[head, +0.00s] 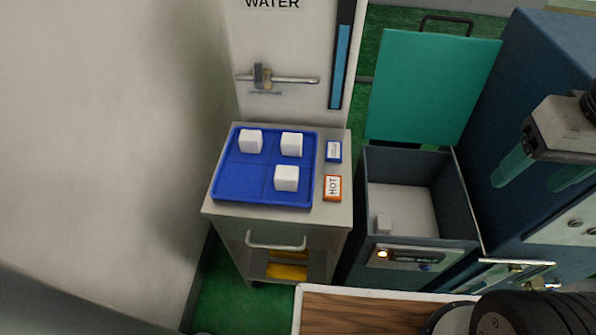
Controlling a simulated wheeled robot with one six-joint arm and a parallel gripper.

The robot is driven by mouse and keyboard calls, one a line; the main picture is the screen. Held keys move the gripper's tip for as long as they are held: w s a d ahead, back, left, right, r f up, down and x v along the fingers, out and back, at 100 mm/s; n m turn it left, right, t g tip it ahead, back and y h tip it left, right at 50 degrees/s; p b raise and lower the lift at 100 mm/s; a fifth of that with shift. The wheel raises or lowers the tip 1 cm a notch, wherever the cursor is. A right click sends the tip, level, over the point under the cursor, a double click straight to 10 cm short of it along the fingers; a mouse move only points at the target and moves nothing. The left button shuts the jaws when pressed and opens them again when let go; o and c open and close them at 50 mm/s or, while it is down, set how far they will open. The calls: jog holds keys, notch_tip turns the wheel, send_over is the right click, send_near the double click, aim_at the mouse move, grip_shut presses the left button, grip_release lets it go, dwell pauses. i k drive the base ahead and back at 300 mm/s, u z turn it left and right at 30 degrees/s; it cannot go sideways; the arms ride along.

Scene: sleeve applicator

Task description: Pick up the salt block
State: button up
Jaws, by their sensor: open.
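Three white cubes that look like salt blocks sit on a blue tray (240,187): one at back left (250,141), one at back right (291,145) and one at front right (286,178). The front left compartment is empty. My gripper (531,182) is at the right edge of the view, before a blue cabinet. Its two teal fingers are apart with nothing between them, well away from all the cubes.
The tray is on a grey cart (225,208) with an orange HOT label (333,188) and a small blue label (333,152). The bin's teal lid (430,85) stands raised behind it. A blue cabinet (545,60) is at right. A wooden surface (360,312) is in front.

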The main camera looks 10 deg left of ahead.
aim_at(286, 177)
jog(key=u, duration=2.35)
jog(key=k, duration=0.55)
jog(key=z, duration=1.15)
